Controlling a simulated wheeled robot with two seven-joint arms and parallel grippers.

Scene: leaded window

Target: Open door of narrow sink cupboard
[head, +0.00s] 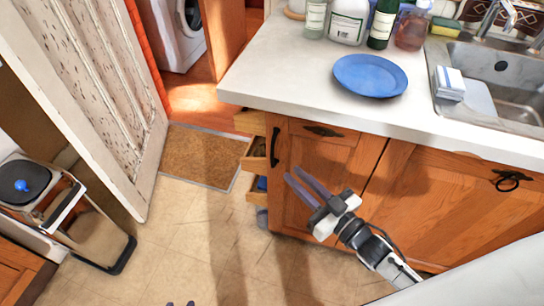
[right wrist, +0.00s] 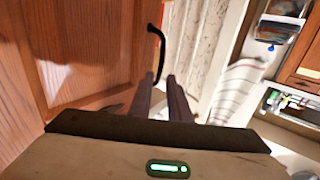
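The narrow sink cupboard door (head: 300,165) is a brown wooden panel below the worktop, and it looks closed. A black vertical handle (head: 274,147) sits near its left edge; this handle (right wrist: 157,48) also shows in the right wrist view, just beyond my fingertips. My right gripper (head: 294,172) is open and empty in front of the door, its fingers pointing toward the handle. In the right wrist view its two dark fingers (right wrist: 160,77) stand apart, with the handle's lower end roughly in line with the gap. My left gripper (head: 181,303) shows only two separated fingertips at the bottom edge.
A wider cupboard door (head: 455,205) stands right of it. Pale drawer ends (head: 255,160) stick out at its left. The worktop (head: 290,70) holds a blue plate (head: 370,76) and bottles. A worn white door (head: 85,90) and a step stool (head: 95,225) stand left.

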